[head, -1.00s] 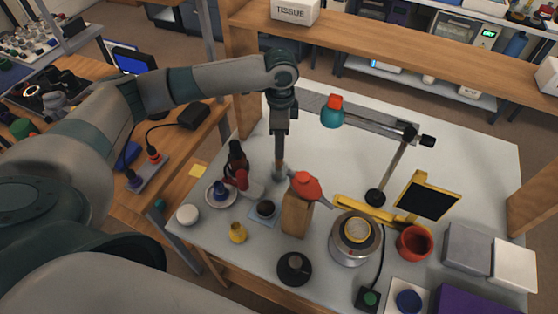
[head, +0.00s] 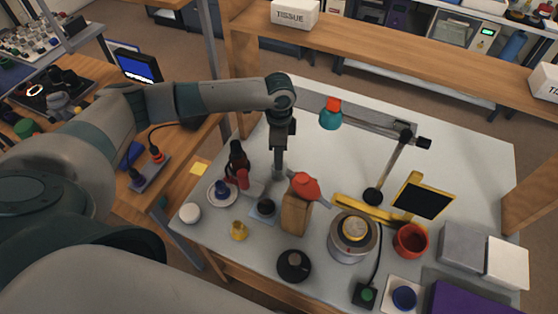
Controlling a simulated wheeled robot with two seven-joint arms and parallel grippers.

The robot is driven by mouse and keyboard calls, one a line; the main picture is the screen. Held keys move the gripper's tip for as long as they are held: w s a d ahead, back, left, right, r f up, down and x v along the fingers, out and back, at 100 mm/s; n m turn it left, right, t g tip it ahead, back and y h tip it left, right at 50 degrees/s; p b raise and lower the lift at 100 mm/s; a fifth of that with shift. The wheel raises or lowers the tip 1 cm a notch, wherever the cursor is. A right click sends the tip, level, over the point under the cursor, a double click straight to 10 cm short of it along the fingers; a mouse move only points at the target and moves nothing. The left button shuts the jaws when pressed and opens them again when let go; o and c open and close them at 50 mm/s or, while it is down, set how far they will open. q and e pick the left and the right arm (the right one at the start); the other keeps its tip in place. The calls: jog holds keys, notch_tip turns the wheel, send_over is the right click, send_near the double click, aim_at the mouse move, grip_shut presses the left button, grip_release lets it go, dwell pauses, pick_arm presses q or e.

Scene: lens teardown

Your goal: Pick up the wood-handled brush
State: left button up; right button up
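My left gripper (head: 278,172) points straight down over the white table, just behind the wooden block (head: 295,214) with a red, grey-tipped piece (head: 304,187) on top. Its fingertips are small and partly lost among the things there, so I cannot tell whether they are open or hold anything. I cannot make out the wood-handled brush for certain; it may be hidden by the gripper or by the things around it. My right gripper is not in view.
Close left of the gripper stand a dark bottle (head: 237,160) and a red-topped item (head: 243,179). The table's back right is clear.

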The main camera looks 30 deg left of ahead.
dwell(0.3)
pick_arm(q)
grip_shut()
jog(key=shift+r, duration=0.1)
jog(key=shift+r+b, duration=0.3)
jog(key=shift+r, duration=0.3)
notch_tip(320, 180, up, 8)
jog(key=shift+f+b, duration=0.25)
jog(key=shift+b, duration=0.85)
jog(key=shift+r, duration=0.6)
